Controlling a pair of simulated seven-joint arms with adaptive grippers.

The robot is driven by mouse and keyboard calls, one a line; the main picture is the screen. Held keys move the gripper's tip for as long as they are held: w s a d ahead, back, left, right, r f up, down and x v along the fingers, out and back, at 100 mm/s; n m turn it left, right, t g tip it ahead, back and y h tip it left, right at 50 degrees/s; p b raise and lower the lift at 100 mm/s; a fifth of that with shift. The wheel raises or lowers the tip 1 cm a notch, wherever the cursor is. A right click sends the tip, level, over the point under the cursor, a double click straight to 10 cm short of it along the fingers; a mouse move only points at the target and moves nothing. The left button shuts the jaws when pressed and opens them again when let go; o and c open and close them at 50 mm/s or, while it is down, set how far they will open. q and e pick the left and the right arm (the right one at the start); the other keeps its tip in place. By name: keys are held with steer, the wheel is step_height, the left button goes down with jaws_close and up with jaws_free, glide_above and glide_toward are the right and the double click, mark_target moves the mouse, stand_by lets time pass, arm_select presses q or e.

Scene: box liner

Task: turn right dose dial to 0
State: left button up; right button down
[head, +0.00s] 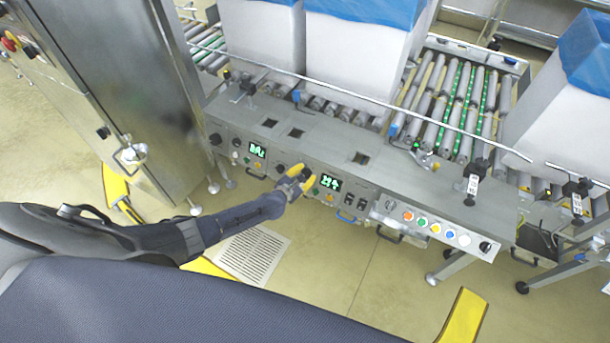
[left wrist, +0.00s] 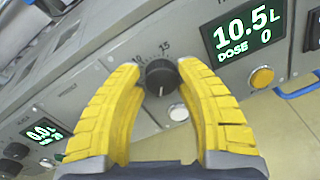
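The right dose dial (left wrist: 160,77) is a black round knob on the grey panel. A white mark on it points downward in the left wrist view, and "10" and "15" are printed above it. The right display (left wrist: 247,36) reads 10.5 L, DOSE 0; it also shows in the head view (head: 331,184). My left gripper (left wrist: 159,72) has its yellow fingers apart, one on each side of the dial. I cannot tell whether they touch it. In the head view the left gripper (head: 298,179) covers most of the dial. My right gripper is in neither view.
The left display (left wrist: 45,132) reads about 0.0 L. An amber button (left wrist: 262,77) and a pale button (left wrist: 178,112) sit near the dial. Coloured buttons (head: 435,228) line the panel's right end. White lined boxes (head: 360,60) stand on the roller conveyor behind.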

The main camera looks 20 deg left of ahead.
arm_select(q)
steer(key=o, duration=0.4)
steer(key=shift+s, duration=0.15)
steer(key=shift+s, duration=0.5)
steer(key=shift+r+v, duration=0.2)
steer(key=shift+v, duration=5.2)
